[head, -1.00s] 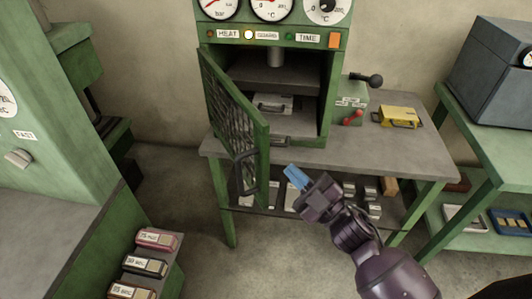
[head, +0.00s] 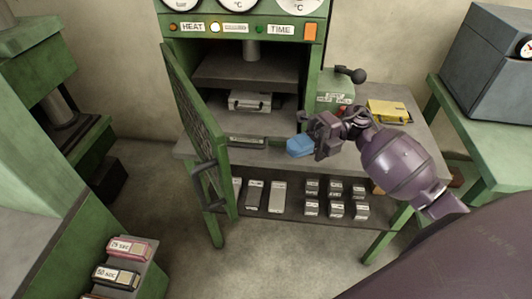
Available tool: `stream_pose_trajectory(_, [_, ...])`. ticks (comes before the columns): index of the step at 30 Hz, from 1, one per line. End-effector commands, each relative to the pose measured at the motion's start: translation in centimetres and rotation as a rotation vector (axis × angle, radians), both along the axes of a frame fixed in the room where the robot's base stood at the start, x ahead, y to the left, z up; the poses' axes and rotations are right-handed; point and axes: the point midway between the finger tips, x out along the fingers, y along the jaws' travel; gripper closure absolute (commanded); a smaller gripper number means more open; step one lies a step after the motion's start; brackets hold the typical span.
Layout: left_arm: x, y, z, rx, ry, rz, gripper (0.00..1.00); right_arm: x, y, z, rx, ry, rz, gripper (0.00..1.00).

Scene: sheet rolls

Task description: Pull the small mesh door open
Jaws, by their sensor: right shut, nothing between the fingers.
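The small mesh door (head: 198,125) is a green framed panel hinged at the left of the green press cabinet. It stands swung out toward me, with the cabinet's inside open to view. Its dark bar handle (head: 207,182) is on the door's outer face, low down. My right gripper (head: 292,147), with blue fingertips, is shut and empty. In the picture it is to the right of the door, in front of the cabinet's lower right side, apart from the handle. My left gripper is not in view.
Inside the cabinet is a grey metal mould (head: 250,101) with a handle. A yellow mould (head: 388,112) and a green box with a black-knobbed lever (head: 335,92) stand on the bench right. Weights (head: 335,198) fill the lower shelf. Labelled blocks (head: 128,249) are at lower left.

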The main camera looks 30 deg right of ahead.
Motion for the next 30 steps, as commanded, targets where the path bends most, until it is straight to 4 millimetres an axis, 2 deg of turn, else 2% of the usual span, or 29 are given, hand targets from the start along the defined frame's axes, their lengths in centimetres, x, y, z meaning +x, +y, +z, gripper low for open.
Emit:
stream_pose_trajectory(18, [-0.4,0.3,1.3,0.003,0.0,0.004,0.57,-0.5,10.3,0.3,0.007,-0.002,0.0,1.0])
stream_pose_trajectory(24, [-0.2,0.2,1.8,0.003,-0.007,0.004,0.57,-0.6,12.5,0.2,0.006,0.0,-0.001,1.0])
stream_pose_trajectory(30, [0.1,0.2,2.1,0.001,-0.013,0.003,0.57,-0.6,13.3,0.1,0.004,0.001,-0.001,1.0])
